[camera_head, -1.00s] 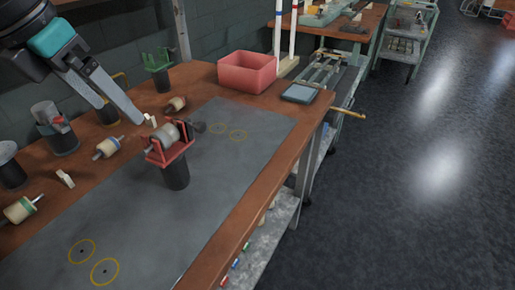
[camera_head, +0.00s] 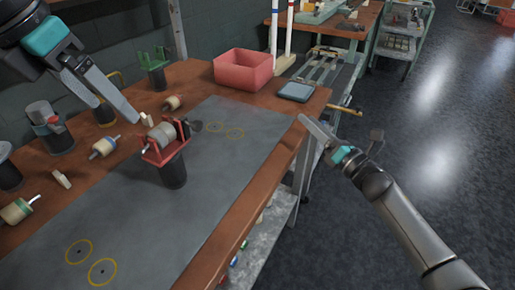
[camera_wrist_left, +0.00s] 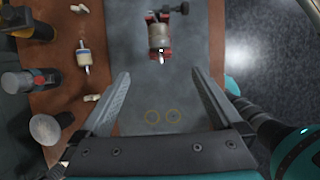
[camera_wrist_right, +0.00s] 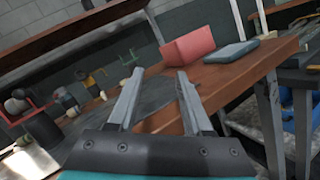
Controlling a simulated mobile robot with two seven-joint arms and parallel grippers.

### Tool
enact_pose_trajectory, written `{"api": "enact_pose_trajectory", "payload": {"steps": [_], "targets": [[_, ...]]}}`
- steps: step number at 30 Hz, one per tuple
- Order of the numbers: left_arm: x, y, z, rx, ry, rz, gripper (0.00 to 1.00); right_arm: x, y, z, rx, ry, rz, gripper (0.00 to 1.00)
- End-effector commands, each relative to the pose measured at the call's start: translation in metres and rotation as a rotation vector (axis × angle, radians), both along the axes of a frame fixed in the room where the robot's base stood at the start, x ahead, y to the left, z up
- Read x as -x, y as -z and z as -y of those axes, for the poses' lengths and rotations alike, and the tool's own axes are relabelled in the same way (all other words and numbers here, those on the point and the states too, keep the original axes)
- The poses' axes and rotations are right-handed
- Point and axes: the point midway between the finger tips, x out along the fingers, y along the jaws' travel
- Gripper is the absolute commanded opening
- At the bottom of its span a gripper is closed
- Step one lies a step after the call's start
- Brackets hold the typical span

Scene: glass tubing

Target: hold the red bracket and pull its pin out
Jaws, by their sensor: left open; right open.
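The red bracket (camera_head: 153,156) stands on a dark round post (camera_head: 173,173) on the grey mat, with a pale roller (camera_head: 161,136) between its arms. A dark knob (camera_head: 196,126), apparently the pin's end, sticks out at its far right side. The bracket also shows at the top of the left wrist view (camera_wrist_left: 166,54) and at the left edge of the right wrist view (camera_wrist_right: 18,117). My left gripper (camera_head: 117,112) is open and empty, above and left of the bracket. My right gripper (camera_head: 338,126) is open and empty, beyond the table's right edge, well apart from the bracket.
A green bracket (camera_head: 153,72), several loose rollers (camera_head: 104,146) and dark posts line the table's left side. A red bin (camera_head: 243,69) and a tablet (camera_head: 296,91) are at the far end. The near mat (camera_head: 130,235), with yellow circles, is clear.

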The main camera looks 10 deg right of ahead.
Motion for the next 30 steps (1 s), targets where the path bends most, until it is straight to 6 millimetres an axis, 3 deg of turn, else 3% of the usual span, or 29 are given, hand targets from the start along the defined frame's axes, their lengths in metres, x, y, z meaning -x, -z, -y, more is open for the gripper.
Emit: {"api": "enact_pose_trajectory", "payload": {"steps": [1, 3, 6, 12, 15, 23, 30], "targets": [[0.000, 0.000, 0.000, 0.000, 0.000, 0.000, 1.00, 0.004, -0.024, -0.013, 0.095, -0.037, 0.099, 0.50], [0.000, 0.000, 0.000, 0.000, 0.000, 0.000, 1.00, 0.014, -0.045, -0.033, 0.222, -0.087, 0.222, 0.50], [0.000, 0.000, 0.000, 0.000, 0.000, 0.000, 1.00, 0.035, -0.059, -0.065, 0.367, -0.165, 0.376, 0.50], [0.000, 0.000, 0.000, 0.000, 0.000, 0.000, 1.00, 0.087, -0.055, -0.121, 0.528, -0.307, 0.599, 0.50], [0.000, 0.000, 0.000, 0.000, 0.000, 0.000, 1.00, 0.108, -0.051, -0.137, 0.565, -0.351, 0.675, 0.50], [-0.001, 0.004, 0.001, 0.000, 0.000, -0.002, 1.00, 0.131, -0.047, -0.153, 0.596, -0.392, 0.759, 0.50], [-0.011, 0.037, 0.009, -0.001, 0.001, -0.006, 1.00, 0.131, -0.047, -0.153, 0.597, -0.391, 0.759, 0.50]]}}
